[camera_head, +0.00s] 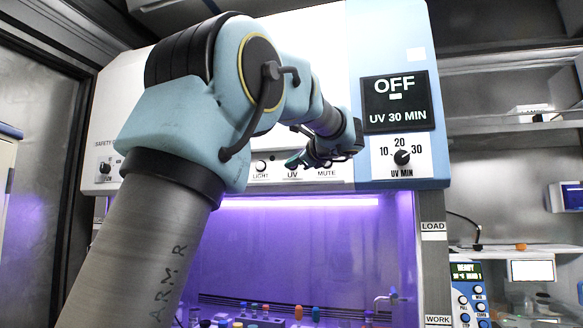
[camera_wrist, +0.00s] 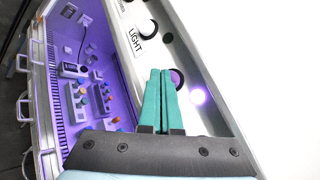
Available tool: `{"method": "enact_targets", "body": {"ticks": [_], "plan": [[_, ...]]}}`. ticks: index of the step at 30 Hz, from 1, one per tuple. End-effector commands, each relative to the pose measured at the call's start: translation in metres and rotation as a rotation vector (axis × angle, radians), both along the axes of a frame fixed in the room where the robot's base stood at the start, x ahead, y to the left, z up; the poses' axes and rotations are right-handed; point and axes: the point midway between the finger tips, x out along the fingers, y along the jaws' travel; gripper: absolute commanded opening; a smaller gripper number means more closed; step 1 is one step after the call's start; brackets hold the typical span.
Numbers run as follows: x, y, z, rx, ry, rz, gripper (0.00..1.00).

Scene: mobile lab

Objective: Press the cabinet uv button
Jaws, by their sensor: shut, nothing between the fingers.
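The cabinet UV button (camera_wrist: 178,79) shows in the wrist view as a purple-tinted round cap, partly hidden behind my fingertips. In the head view my gripper (camera_head: 292,163) is at the front panel, right above the UV label (camera_head: 292,175) and over the button. In the wrist view my gripper (camera_wrist: 160,72) has its teal fingers together, with nothing between them. The tips overlap the button's left edge; I cannot tell whether they touch it. The display (camera_head: 395,101) reads OFF and UV 30 MIN.
The LIGHT button (camera_head: 260,167) is left of UV, and the MUTE label (camera_head: 327,173) is right. The UV MIN knob (camera_head: 402,157) sits under the display. Below, the purple-lit cabinet interior (camera_head: 300,240) holds racks and small bottles. A shelf with devices stands at right.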

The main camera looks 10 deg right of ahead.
Motion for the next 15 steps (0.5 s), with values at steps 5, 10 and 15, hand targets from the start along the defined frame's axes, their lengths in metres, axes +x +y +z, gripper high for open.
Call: {"method": "enact_targets", "body": {"ticks": [5,10,15], "plan": [[-0.0074,0.0039,-0.0016,0.0,0.0,-0.001,0.0],[-0.0079,0.0041,-0.0003,0.001,0.001,-0.001,0.0],[-0.0092,0.0048,-0.0008,0.0,-0.001,-0.001,0.0]]}}
